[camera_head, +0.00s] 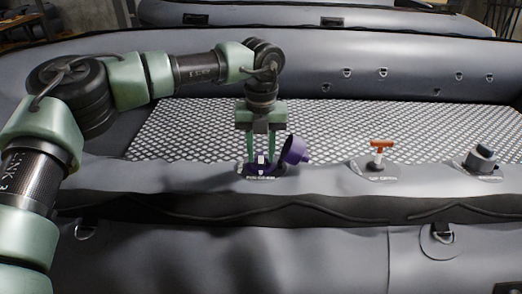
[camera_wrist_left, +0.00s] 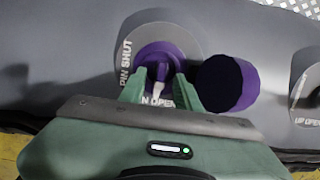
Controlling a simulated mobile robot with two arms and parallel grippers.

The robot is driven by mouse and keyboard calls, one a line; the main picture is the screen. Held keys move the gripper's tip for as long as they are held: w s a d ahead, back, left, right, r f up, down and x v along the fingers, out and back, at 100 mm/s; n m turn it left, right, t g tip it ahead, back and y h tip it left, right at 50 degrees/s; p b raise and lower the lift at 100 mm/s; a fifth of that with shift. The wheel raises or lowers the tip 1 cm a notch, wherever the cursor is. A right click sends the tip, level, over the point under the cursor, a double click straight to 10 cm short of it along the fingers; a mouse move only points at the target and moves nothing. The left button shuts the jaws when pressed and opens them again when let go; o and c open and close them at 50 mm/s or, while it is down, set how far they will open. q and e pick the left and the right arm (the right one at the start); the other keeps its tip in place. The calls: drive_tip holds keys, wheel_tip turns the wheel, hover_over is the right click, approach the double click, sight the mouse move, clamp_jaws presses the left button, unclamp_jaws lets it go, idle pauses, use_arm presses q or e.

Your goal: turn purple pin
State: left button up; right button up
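The purple valve (camera_head: 249,170) sits on top of the grey boat tube, with its purple cap (camera_head: 295,150) swung open to the right. In the left wrist view the purple valve ring (camera_wrist_left: 172,50) lies on a grey disc printed "PIN SHUT" and "N OPEN", the latter partly covered; the cap (camera_wrist_left: 228,84) is beside it. A small pale-tipped pin (camera_wrist_left: 160,73) stands in the valve's middle. My left gripper (camera_head: 261,158) points down over the valve, its green fingers apart on either side of the pin. A gap seems to show around the pin. My right gripper is out of view.
An orange T-shaped handle (camera_head: 380,147) on a valve and a dark grey capped valve (camera_head: 482,158) stand farther right on the same tube (camera_head: 330,183). A patterned boat floor (camera_head: 330,125) lies behind. Space above the tube is clear.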

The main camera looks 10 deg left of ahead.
use_arm(q)
clamp_jaws()
drive_tip(key=shift+a+f, duration=0.1)
drive_tip(key=m+b, duration=0.1)
drive_tip(key=m, duration=0.2)
drive_tip(key=shift+a+h+b, duration=0.15)
drive_tip(key=shift+h+b, duration=0.15)
drive_tip(key=shift+b, duration=0.1)
drive_tip(key=m, duration=0.3)
drive_tip(key=shift+a+m+h+b, duration=0.2)
drive_tip(key=shift+m+h+b, duration=0.2)
drive_tip(key=m, duration=0.4)
drive_tip(key=shift+w+a+g+h, duration=0.2)
drive_tip(key=shift+g+h, duration=0.1)
drive_tip(key=shift+h, duration=0.1)
drive_tip(key=m, duration=0.2)
drive_tip(key=m+p, duration=0.1)
drive_tip(key=m, duration=0.1)
drive_tip(key=m+g, duration=0.1)
drive_tip(key=m, duration=0.1)
drive_tip(key=shift+w+a+m, duration=0.2)
drive_tip(key=shift+w+m, duration=0.15)
drive_tip(key=shift+m, duration=0.05)
